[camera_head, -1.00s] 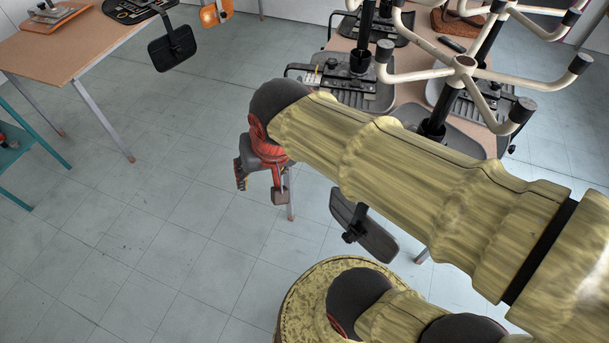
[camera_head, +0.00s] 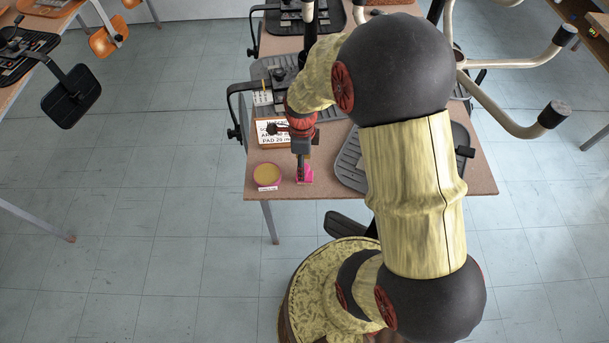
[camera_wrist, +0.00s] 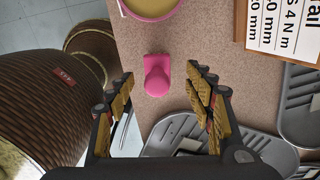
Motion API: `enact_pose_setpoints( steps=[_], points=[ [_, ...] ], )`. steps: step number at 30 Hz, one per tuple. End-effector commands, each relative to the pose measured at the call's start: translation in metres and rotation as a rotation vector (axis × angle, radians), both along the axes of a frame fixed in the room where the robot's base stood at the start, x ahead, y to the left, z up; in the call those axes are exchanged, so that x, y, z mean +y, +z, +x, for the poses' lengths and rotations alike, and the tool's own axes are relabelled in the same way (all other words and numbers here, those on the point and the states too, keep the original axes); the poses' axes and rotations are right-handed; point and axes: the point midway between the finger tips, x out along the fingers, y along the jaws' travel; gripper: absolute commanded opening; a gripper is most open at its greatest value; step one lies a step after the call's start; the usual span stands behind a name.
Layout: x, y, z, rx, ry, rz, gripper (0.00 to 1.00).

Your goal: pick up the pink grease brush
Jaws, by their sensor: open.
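The pink grease brush (camera_wrist: 157,76) stands or lies on the speckled table top near its front edge. In the wrist view it sits between and just beyond my open fingertips. My gripper (camera_wrist: 160,92) is empty, and I see no finger touching the brush. In the head view my gripper (camera_head: 300,168) points down at the table, and part of the pink brush (camera_head: 308,172) shows beside it. The rest of the brush is hidden behind the gripper there.
A round pink tub (camera_head: 267,174) of yellowish grease stands left of the brush. A framed text sign (camera_head: 272,133) is behind. The table's front edge (camera_head: 350,196) is close to the brush.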

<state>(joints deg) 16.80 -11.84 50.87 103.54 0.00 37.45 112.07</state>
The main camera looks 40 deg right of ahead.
Motion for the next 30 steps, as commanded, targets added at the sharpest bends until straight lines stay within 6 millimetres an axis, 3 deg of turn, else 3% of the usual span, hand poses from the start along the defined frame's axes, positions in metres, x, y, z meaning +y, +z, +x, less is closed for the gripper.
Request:
enact_pose_setpoints(
  steps=[15,23,30],
  points=[
    [-0.003,-0.058,-0.008,0.001,0.004,0.001,0.53],
    [-0.003,-0.058,-0.007,0.0,0.004,0.0,0.52],
    [-0.003,-0.058,-0.007,0.0,0.004,0.0,0.39]
  ],
)
